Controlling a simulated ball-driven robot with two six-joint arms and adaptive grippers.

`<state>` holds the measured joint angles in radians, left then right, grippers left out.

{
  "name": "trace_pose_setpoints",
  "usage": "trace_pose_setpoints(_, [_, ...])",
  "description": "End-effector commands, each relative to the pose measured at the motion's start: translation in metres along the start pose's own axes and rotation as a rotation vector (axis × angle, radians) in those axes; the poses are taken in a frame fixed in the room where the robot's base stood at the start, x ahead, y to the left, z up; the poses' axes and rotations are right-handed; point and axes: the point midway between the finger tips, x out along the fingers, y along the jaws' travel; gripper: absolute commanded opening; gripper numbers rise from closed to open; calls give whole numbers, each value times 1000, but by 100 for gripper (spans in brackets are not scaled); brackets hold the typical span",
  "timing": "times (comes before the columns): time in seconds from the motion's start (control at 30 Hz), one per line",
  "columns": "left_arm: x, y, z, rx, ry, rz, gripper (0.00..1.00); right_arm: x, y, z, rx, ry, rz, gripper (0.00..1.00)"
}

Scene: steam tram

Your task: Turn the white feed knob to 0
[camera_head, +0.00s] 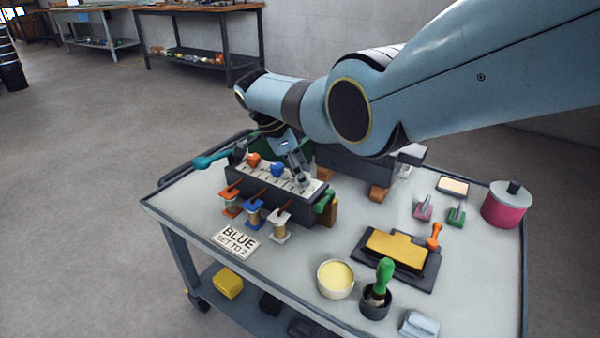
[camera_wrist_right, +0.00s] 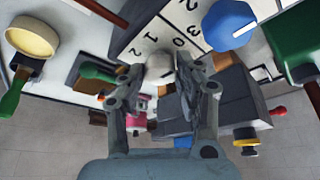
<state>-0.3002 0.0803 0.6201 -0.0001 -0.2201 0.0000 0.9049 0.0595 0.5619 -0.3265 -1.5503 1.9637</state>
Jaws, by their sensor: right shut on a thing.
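The dark feed box (camera_head: 262,193) stands on the trolley and has a pale numbered top plate. An orange knob (camera_head: 253,160) and a blue knob (camera_head: 277,170) sit on it; the blue knob (camera_wrist_right: 229,24) also shows in the right wrist view. The white feed knob (camera_wrist_right: 160,68) is between my right fingertips, beside the printed 0 and 1. My right gripper (camera_head: 300,174) reaches down at the right end of the box and is shut on the white knob. Which number the knob points to is hidden. My left gripper is not in view.
A card (camera_head: 236,241) reading "BLUE SET TO 2" lies in front of the box. A teal handle (camera_head: 210,160) sticks out left. A cream-filled bowl (camera_head: 335,279), a green-handled brush (camera_head: 384,279) and a yellow pad (camera_head: 396,250) stand to the right.

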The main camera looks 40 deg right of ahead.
Motion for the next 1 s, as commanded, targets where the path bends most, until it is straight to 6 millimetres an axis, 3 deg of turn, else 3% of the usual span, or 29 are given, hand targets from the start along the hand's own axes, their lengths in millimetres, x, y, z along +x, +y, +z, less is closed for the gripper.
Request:
trace_pose_setpoints(0.13, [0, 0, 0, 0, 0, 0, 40, 1, 1, 2, -2, -3, 2, 2])
trace_pose_setpoints(0.17, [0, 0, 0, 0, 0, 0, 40, 1, 1, 2, -2, -3, 2, 35])
trace_pose_setpoints(0.33, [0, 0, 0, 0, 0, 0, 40, 0, 1, 1, -2, -2, 1, 57])
trace_pose_setpoints(0.67, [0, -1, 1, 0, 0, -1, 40, -4, 0, 1, -1, -1, -2, 57])
trace_pose_setpoints(0.77, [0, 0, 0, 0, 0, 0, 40, -16, -1, 2, -1, -3, -4, 57])
trace_pose_setpoints(1.0, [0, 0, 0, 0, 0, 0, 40, -70, -1, 2, -1, -3, -4, 57])
